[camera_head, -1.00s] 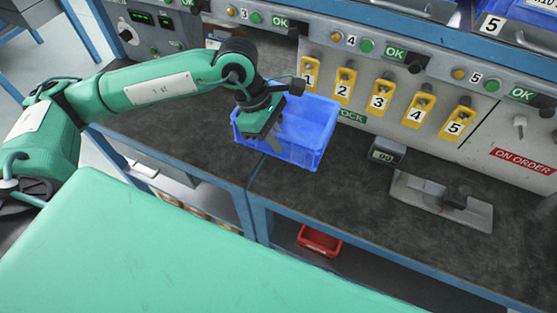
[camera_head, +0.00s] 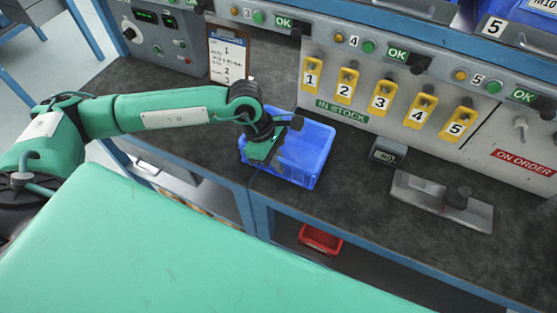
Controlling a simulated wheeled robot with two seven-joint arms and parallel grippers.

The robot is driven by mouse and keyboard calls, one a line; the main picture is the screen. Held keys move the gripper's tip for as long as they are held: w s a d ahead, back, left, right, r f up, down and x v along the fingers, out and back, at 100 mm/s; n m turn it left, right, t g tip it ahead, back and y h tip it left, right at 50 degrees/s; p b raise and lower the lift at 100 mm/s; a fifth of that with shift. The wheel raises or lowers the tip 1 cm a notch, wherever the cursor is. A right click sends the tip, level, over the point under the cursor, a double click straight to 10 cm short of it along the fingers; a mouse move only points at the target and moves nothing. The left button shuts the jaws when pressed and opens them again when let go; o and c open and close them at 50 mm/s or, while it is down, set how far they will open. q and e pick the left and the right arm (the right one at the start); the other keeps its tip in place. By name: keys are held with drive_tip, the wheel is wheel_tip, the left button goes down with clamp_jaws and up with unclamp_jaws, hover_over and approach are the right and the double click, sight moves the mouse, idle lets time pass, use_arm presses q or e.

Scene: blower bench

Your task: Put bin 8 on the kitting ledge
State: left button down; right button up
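A blue open bin (camera_head: 312,158) is over the dark bench top (camera_head: 370,195), near its front edge. Its number does not show, so I cannot tell whether it is bin 8. My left gripper (camera_head: 268,162) points down at the bin's left side, at the near-left wall. The fingertips are mostly hidden, but the bin has moved along with the gripper, which appears shut on its wall. I cannot tell whether the bin touches the bench. My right gripper is out of view. No ledge marked for kitting can be made out.
Several yellow numbered holders (camera_head: 381,93) hang on the panel behind. A clipboard (camera_head: 227,58) stands behind my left arm. A small display box (camera_head: 388,151) and a grey metal fixture (camera_head: 441,201) sit right of the bin. A red bin (camera_head: 320,240) is below the bench.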

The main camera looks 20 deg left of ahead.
use_arm(q)
drive_tip(key=shift+f, duration=0.1)
drive_tip(key=c, duration=1.9)
unclamp_jaws()
drive_tip(key=shift+o, duration=1.3)
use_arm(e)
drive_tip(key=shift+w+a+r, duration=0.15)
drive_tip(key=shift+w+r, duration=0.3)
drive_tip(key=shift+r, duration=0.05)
use_arm(q)
drive_tip(key=shift+r, duration=0.2)
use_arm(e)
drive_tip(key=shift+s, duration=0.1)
